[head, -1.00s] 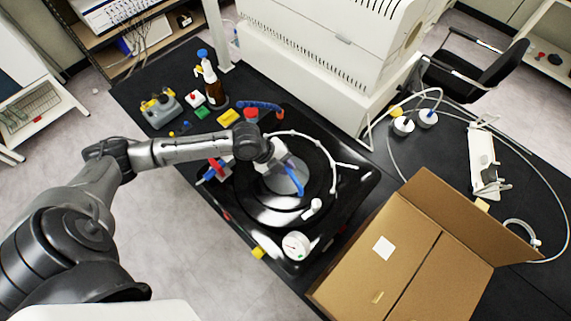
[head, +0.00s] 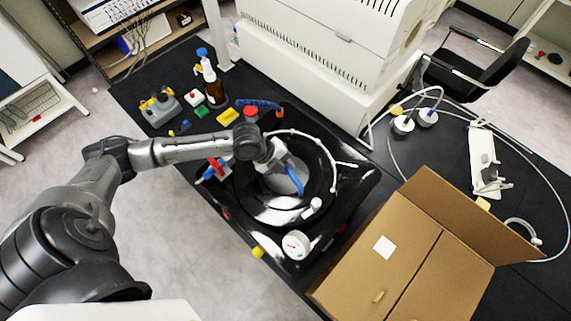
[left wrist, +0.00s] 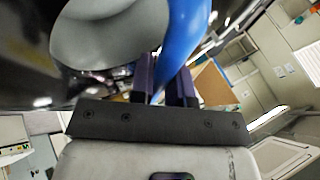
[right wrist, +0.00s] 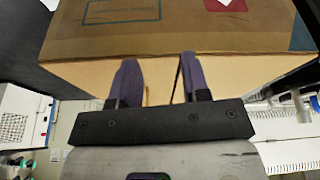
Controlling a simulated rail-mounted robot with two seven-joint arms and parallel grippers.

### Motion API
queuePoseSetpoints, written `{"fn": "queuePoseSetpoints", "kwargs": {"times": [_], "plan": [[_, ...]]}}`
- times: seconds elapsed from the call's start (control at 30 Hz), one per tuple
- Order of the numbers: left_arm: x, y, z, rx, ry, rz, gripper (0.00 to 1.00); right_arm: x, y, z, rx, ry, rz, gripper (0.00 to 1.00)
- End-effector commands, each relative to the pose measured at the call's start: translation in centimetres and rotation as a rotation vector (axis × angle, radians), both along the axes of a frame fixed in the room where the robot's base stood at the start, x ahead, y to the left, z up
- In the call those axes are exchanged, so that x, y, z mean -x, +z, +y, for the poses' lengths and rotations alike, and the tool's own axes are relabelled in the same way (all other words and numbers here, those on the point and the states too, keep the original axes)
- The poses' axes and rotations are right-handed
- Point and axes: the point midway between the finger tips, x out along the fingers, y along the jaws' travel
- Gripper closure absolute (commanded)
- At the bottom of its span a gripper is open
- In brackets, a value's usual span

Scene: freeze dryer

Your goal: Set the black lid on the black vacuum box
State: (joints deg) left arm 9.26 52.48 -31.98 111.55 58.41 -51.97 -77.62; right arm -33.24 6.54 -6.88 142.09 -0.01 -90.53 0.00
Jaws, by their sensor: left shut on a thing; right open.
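The black vacuum box (head: 352,192) lies on the dark bench in the middle of the head view. The glossy round black lid (head: 272,205), with a grey disc (head: 284,180) at its centre, is over the box, roughly centred on it. I cannot tell whether it touches the box or hangs just above. My left gripper (head: 282,162) is over the lid, shut on its blue handle (head: 296,181). The handle also shows between the fingers in the left wrist view (left wrist: 182,40). My right gripper (right wrist: 160,82) is open and empty, in front of a cardboard box.
The open cardboard box (head: 385,275) stands close to the vacuum box at the right. A pressure gauge (head: 295,244) and a white hose (head: 345,165) lie at the vacuum box's edge. A brown bottle (head: 215,92) and small coloured items stand at the back left. A large white machine (head: 310,75) is behind.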

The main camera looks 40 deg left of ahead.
Motion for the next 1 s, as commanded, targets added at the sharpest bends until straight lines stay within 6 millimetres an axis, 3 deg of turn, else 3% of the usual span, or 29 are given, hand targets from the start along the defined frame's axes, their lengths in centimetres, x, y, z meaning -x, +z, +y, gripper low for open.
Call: {"fn": "queuePoseSetpoints", "kwargs": {"times": [0.07,0.1,0.4,0.73,1.0], "plan": [[0.0,0.1,0.0,0.001,0.000,-0.001,1.00,0.0,0.0,0.0,0.000,0.000,0.000,0.57],[0.0,0.1,0.0,0.002,0.001,0.000,0.81,0.0,0.0,0.0,0.000,0.000,0.000,0.57],[0.0,0.0,0.0,0.000,0.001,0.000,0.54,0.0,0.0,-0.2,0.007,0.004,0.000,0.57],[0.3,0.5,0.3,-0.001,0.000,0.004,0.54,0.0,0.6,-0.3,0.011,0.007,0.000,0.57],[2.0,4.3,2.2,-0.005,0.001,0.006,0.54,0.0,4.1,-0.2,0.008,0.005,-0.001,0.57]]}}
